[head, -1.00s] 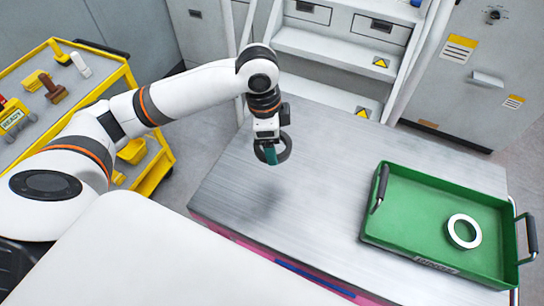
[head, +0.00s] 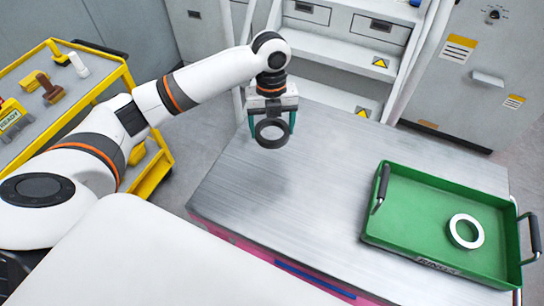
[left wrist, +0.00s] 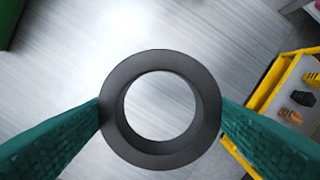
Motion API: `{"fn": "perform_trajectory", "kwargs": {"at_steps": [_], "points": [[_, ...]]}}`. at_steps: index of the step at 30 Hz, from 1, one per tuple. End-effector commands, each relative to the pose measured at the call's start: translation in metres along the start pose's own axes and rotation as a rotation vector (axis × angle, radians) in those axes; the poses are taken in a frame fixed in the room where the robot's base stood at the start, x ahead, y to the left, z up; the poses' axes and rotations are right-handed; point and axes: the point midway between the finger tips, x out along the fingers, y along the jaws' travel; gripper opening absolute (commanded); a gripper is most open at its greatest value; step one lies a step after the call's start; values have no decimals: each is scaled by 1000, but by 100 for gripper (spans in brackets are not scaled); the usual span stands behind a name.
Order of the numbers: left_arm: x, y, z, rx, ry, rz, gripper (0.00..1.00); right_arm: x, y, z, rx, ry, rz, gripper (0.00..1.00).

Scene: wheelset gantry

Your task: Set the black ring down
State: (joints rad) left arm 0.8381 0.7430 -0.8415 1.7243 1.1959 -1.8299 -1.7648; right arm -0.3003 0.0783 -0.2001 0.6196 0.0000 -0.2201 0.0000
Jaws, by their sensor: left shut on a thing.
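The black ring (head: 271,132) is held by my left gripper (head: 272,125) above the left part of the metal table (head: 330,170). In the left wrist view the black ring (left wrist: 118,110) sits between the two teal fingers, which touch its outer sides; the table top shows through its hole. The height of the ring over the table is hard to tell, but a soft shadow lies on the table below it. My right gripper is not in view.
A green tray (head: 410,237) with black handles stands at the table's right side, with a white ring (head: 455,232) lying in it. A yellow cart (head: 128,75) with tools is at the left. White steps (head: 340,48) and grey cabinets stand behind. The table's middle is clear.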

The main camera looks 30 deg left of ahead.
Motion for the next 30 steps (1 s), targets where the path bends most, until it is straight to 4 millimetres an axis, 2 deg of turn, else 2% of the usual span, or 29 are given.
{"fn": "perform_trajectory", "kwargs": {"at_steps": [2,9,17,21,24,30], "points": [[7,0,-1,15,-3,-3,51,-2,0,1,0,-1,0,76],[49,-1,-6,19,-3,-4,51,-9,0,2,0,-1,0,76],[72,0,-9,19,-2,-4,51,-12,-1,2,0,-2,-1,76],[92,0,-11,17,-2,-3,51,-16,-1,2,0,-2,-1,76],[99,0,-13,19,1,-3,51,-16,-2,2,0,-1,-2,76],[99,0,-13,19,1,-2,51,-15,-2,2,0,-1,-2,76]]}}
